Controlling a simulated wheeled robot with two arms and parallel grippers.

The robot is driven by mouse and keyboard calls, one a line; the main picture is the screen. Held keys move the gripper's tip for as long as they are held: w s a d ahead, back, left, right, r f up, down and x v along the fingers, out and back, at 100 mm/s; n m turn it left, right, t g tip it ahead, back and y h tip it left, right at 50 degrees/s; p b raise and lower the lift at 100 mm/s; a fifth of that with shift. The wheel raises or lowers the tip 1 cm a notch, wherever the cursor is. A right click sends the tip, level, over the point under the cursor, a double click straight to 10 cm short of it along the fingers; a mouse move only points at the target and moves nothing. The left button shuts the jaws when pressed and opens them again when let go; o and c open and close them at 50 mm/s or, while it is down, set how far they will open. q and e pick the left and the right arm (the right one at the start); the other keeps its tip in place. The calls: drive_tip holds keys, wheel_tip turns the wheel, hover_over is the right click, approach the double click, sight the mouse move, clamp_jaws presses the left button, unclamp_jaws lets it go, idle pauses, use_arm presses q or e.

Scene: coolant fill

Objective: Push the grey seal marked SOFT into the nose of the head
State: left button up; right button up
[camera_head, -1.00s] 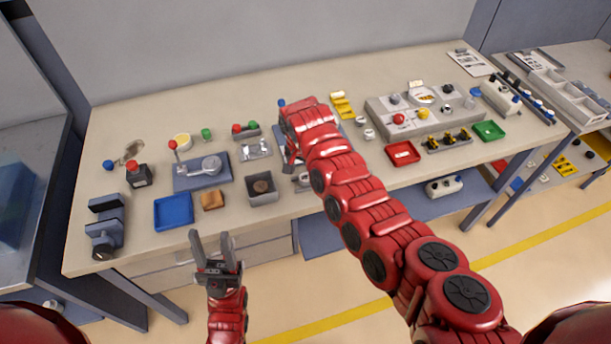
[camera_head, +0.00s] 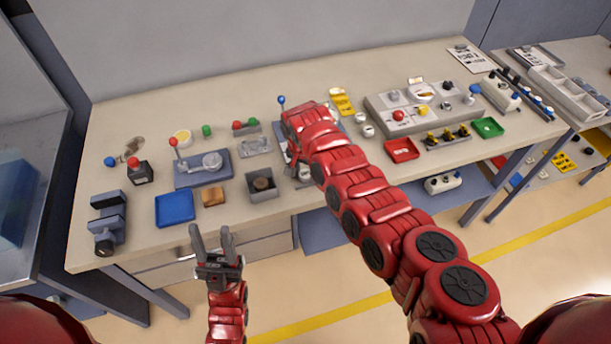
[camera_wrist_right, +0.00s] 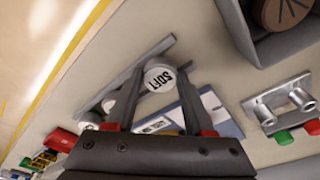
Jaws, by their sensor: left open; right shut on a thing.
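The grey seal marked SOFT (camera_wrist_right: 159,77) shows in the right wrist view as a round pale disc, its lettered face toward the camera. My right gripper (camera_wrist_right: 160,88) is shut on it, one finger at each side. In the head view my right arm hides the seal and most of that gripper, over the middle of the bench. A grey bar and a blue-grey plate (camera_wrist_right: 222,118) lie behind the seal in the wrist view. I cannot surely pick out the head or its nose, nor tell whether the seal touches it. My left gripper (camera_head: 211,243) is open and empty before the bench's front edge.
A grey box with a brown round thing (camera_head: 262,184) stands left of my right arm. A blue tray (camera_head: 175,209), a lever fixture (camera_head: 203,169) and a vise-like block (camera_head: 108,223) are further left. A red tray (camera_head: 402,149) and a control panel (camera_head: 430,106) are to the right.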

clamp_jaws()
drive_tip(key=shift+r, duration=0.1)
